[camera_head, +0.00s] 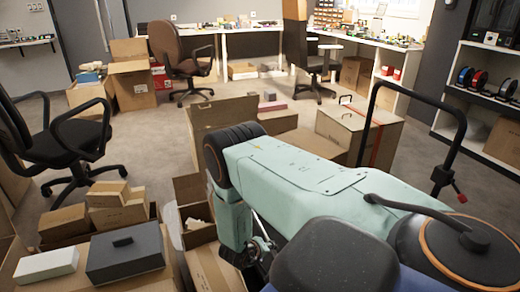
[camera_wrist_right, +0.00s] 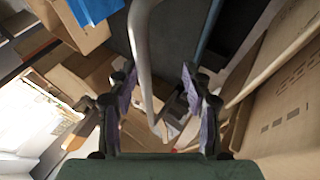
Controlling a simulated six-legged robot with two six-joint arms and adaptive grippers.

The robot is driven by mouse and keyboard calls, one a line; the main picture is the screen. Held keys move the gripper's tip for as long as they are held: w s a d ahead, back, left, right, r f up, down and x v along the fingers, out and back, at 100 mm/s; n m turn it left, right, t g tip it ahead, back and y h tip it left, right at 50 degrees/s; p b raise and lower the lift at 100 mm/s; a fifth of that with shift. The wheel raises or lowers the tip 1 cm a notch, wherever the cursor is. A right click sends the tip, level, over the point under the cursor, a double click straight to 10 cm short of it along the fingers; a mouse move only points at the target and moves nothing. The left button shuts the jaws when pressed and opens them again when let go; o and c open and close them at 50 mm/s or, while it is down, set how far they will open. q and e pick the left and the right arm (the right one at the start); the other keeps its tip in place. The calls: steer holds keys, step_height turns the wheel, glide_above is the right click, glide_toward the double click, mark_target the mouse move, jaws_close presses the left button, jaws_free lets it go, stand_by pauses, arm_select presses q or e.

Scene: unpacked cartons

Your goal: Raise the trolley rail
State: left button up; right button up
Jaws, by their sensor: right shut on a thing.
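A black bent rail (camera_head: 414,90) stands upright at the right of the head view, with a red knob (camera_head: 461,197) near its lower right end. My right arm runs across its foot and hides what it stands on. In the right wrist view a grey bent rail (camera_wrist_right: 141,50) comes down between the fingers of my right gripper (camera_wrist_right: 158,112). The gripper is shut on this grey rail. I cannot tell whether it is the same rail as the black one. The right gripper is mostly hidden under the arm in the head view. My left gripper is not in view.
Open cartons (camera_head: 222,116) stand beyond my arm, with a taped carton (camera_head: 352,132) behind the rail. Small boxes (camera_head: 112,203) and a dark grey box (camera_head: 124,256) lie at the lower left. An office chair (camera_head: 60,140) stands left. Carpet is clear at centre left.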

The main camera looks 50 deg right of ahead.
steer(key=v, duration=1.1)
steer(key=shift+a, duration=0.2)
steer(key=shift+a, duration=0.1)
